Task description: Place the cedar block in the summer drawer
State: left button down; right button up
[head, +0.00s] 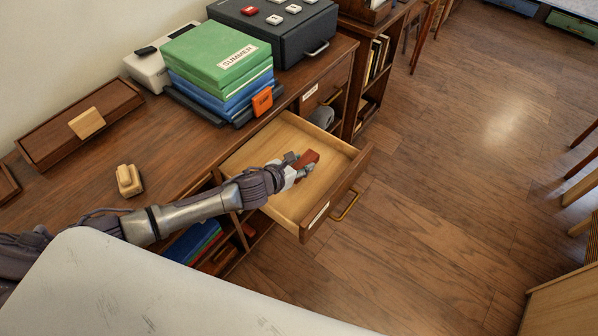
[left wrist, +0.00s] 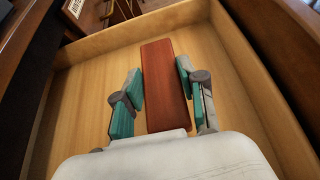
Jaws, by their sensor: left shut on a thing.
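The reddish-brown cedar block (head: 309,158) is between the fingers of my left gripper (head: 302,167), which is shut on it. In the left wrist view the block (left wrist: 164,85) lies lengthwise between the teal finger pads. Block and gripper are over the inside of a pulled-out, pale wooden drawer (head: 274,148). I cannot tell whether the block touches the drawer floor (left wrist: 82,100). The drawer's front has a brass handle (head: 346,206) and a white label (head: 319,214) too small to read. My right gripper is out of view.
A stack of green and blue boxes with a "SUMMER" label (head: 220,55) stands on the desk (head: 165,165) behind the drawer. A black case (head: 275,32) is beside it. A second labelled drawer (head: 318,88) holds a grey object (head: 322,117). The floor right of the drawer is clear.

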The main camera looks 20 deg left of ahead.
pick_arm(q)
jog(key=shift+f+b, duration=0.4)
jog(key=shift+f, duration=1.3)
jog(key=shift+f, duration=0.15)
jog(key=c, duration=0.7)
grip_release()
jog(key=shift+o, duration=0.2)
jog(key=shift+r, duration=0.3)
jog(key=p+v, duration=0.1)
jog(key=v, duration=1.1)
jog(key=shift+f, duration=0.15)
